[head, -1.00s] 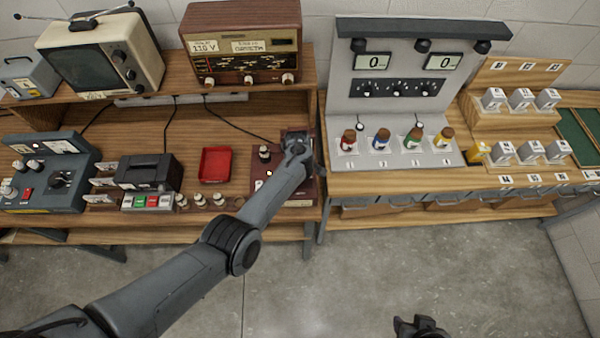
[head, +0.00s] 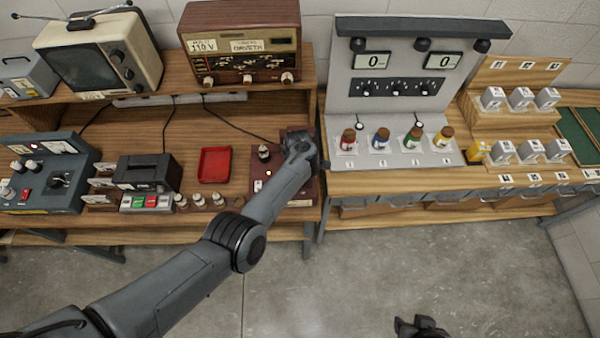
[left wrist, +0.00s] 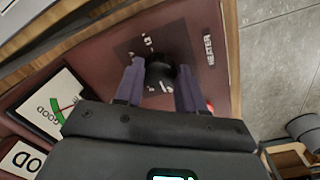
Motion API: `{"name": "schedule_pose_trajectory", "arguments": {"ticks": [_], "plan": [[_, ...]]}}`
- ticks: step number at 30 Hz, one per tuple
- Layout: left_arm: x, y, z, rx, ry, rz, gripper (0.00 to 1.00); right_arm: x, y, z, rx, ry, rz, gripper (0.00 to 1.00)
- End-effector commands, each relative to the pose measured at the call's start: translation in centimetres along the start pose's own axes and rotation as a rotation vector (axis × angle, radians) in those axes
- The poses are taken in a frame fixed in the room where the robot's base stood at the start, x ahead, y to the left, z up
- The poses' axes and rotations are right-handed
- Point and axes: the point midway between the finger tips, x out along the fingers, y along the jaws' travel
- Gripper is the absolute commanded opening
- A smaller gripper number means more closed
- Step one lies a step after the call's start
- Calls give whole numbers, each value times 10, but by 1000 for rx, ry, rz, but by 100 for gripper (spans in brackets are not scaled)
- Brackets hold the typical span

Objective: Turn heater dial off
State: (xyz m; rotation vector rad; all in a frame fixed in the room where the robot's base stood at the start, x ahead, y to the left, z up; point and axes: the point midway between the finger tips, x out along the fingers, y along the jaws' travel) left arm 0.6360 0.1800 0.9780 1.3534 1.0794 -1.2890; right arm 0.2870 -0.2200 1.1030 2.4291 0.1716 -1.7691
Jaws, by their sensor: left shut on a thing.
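The black heater dial (left wrist: 160,76) sits on the dark red panel (left wrist: 100,65), beside the printed word HEATER. In the left wrist view my left gripper (left wrist: 160,66) is shut on the dial, one finger on each side. In the head view my left gripper (head: 298,147) is over the right part of the red panel (head: 300,188), and my wrist hides the dial there. White marks show around the dial, but its setting is too small to read. My right gripper (head: 420,325) is at the bottom edge of the head view, away from the benches; its jaws are unclear.
A red tray (head: 214,164) lies further left. A grey console (head: 405,154) with coloured bottles stands on the bench to the right.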

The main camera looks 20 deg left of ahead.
Motion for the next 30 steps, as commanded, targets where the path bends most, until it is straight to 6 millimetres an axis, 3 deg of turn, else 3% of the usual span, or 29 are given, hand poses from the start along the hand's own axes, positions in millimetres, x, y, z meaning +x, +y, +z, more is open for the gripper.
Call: {"name": "schedule_pose_trajectory", "arguments": {"ticks": [2,3,7,20,30], "plan": [[1,0,-1,-2,1,0,8,0,0,0,0,0,0,43],[1,0,-1,-2,1,0,45,0,0,0,0,0,0,43],[1,0,-1,-1,1,0,64,0,0,0,1,0,0,43],[-10,0,0,0,1,1,64,-5,-2,-2,8,1,-6,43],[-64,0,-1,-1,2,2,64,-24,-1,-8,9,2,-7,43]]}}
